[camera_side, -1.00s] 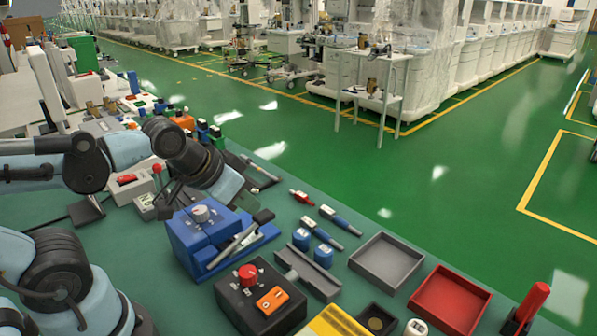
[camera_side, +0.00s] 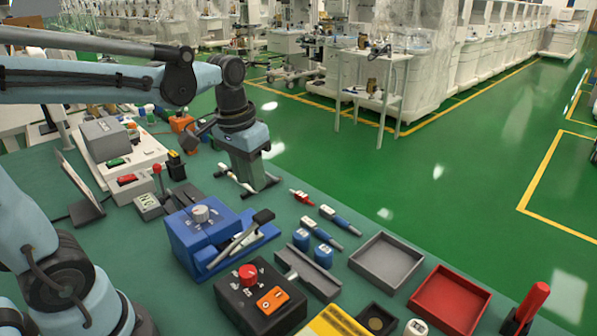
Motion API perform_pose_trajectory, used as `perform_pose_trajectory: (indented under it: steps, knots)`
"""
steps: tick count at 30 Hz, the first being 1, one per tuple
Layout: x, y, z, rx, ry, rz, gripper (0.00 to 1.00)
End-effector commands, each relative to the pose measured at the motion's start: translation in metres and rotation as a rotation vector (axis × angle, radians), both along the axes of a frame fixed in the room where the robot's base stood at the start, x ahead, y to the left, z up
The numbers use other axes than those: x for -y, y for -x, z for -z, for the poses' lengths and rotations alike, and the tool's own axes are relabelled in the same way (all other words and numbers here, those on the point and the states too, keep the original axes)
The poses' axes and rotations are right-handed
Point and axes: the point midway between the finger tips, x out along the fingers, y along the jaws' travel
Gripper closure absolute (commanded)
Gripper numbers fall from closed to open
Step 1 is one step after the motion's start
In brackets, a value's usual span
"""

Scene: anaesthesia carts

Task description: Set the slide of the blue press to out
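The blue press (camera_side: 190,238) stands at the middle of the green bench, with a round light-grey knob (camera_side: 200,213) on top. A grey bar with a black grip (camera_side: 263,216) lies slanted along its right side, over its blue base. I cannot tell which part is the slide or how it is set. My gripper (camera_side: 258,187) points down at the bench's far edge, behind and to the right of the press and apart from it. A white, slender item (camera_side: 233,177) shows beside the fingers; I cannot tell whether they touch it. The finger gap is too small to read.
A black box with a red knob (camera_side: 248,273) stands in front of the press. Blue jars (camera_side: 301,239), pens (camera_side: 340,221) and a grey tray (camera_side: 386,262) lie to the right. A red tray (camera_side: 450,300) is farther right. Small devices (camera_side: 148,206) stand to the left.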

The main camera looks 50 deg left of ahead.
Motion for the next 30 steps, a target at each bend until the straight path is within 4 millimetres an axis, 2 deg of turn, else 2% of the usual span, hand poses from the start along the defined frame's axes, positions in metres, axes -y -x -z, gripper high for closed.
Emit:
perform_pose_trajectory:
  steps: [6,14,30]
  knots:
    - [-0.013,-0.011,-0.001,-0.124,0.018,-0.032,0.68]
    - [-0.015,-0.013,0.009,-0.147,0.021,-0.037,0.68]
    - [-0.014,-0.013,0.084,-0.143,0.021,-0.036,0.68]
